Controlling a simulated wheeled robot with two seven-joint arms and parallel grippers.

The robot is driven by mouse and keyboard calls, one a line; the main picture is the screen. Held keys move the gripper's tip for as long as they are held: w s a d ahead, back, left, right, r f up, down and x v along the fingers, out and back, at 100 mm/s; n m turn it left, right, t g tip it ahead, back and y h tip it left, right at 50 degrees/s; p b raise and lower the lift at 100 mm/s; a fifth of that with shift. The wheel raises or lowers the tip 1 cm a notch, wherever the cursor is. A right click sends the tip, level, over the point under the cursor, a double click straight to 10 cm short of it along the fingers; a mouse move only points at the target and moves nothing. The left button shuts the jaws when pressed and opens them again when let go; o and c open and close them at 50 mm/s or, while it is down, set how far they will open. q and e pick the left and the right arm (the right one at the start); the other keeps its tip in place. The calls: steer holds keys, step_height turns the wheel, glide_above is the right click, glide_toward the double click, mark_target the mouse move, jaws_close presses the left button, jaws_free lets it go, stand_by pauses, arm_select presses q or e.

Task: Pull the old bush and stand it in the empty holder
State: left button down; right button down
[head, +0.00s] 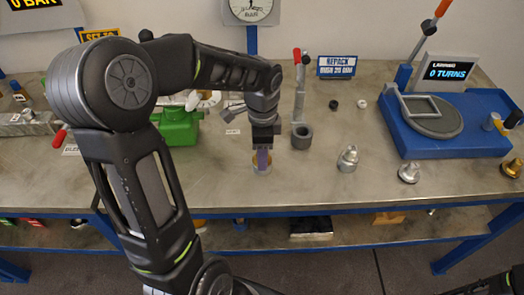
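My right gripper is not in view; only a dark bit of my arm shows at the bottom right corner.
A sign (337,66) stands behind. Metal fittings (348,158) sit to the right, before a blue fixture (455,125). A green block (178,127) is left. Bare bench lies between the cup and fittings.

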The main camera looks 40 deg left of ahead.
arm_select(q)
steer(key=c, duration=0.6)
jaws_free()
steer(key=shift+f, duration=0.1)
step_height(320, 180, up, 8)
steer(key=shift+f+b, duration=0.1)
steer(key=shift+b, duration=0.2)
steer(key=shift+s, duration=0.1)
